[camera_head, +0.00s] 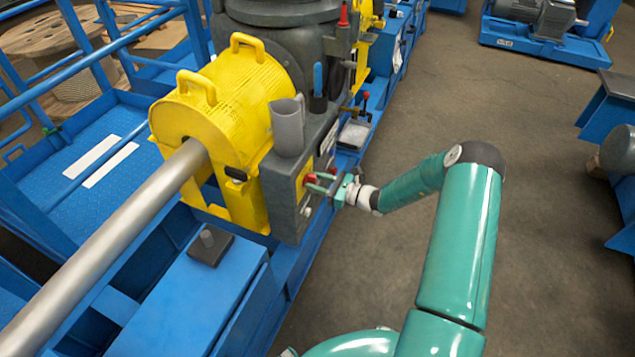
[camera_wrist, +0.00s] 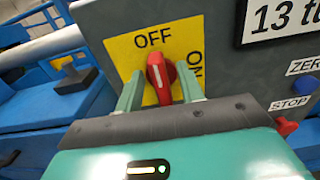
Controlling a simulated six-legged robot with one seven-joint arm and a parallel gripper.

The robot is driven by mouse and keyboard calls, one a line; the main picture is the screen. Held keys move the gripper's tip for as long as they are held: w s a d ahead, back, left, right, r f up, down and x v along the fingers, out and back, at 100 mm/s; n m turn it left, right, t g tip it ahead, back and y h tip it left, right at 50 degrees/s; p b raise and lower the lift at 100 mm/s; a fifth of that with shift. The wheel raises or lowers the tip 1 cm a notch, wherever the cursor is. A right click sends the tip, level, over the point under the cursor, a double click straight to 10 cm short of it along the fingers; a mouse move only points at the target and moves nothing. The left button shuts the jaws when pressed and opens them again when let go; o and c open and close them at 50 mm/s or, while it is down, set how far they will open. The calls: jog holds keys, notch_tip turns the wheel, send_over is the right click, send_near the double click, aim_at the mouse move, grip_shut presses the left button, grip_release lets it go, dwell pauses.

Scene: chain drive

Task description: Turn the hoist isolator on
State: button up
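The hoist isolator is a red rotary knob (camera_wrist: 157,66) on a yellow plate (camera_wrist: 122,48) marked OFF at the top and ON at the right. The knob points up towards OFF, tilted slightly with the plate in the wrist view. My gripper (camera_wrist: 159,80) is open, with one finger on each side of the knob. Yellow plate shows between the knob and each finger, so they look apart. In the head view my gripper (camera_head: 323,182) is at the side of the grey control box (camera_head: 286,200), partly covering the knob.
A red STOP button (camera_wrist: 286,127) and a ZERO label (camera_wrist: 304,66) are on the same panel, right of my gripper. A yellow guard (camera_head: 232,105) covers the shaft (camera_head: 110,240) on the blue frame. Bare floor (camera_head: 390,270) lies right of the machine.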

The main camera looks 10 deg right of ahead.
grip_shut()
jog(key=shift+m, duration=0.3)
jog(key=shift+w+d+f+m, duration=0.1)
jog(key=shift+w+f+m, duration=0.1)
jog(key=shift+m, duration=2.7)
jog(key=shift+w+d+f+m, duration=0.1)
jog(key=shift+f+m, duration=0.05)
jog(key=shift+m, duration=2.75)
jog(key=shift+w+d+f+m, duration=0.1)
jog(key=shift+f+m, duration=0.1)
jog(key=shift+m, duration=2.7)
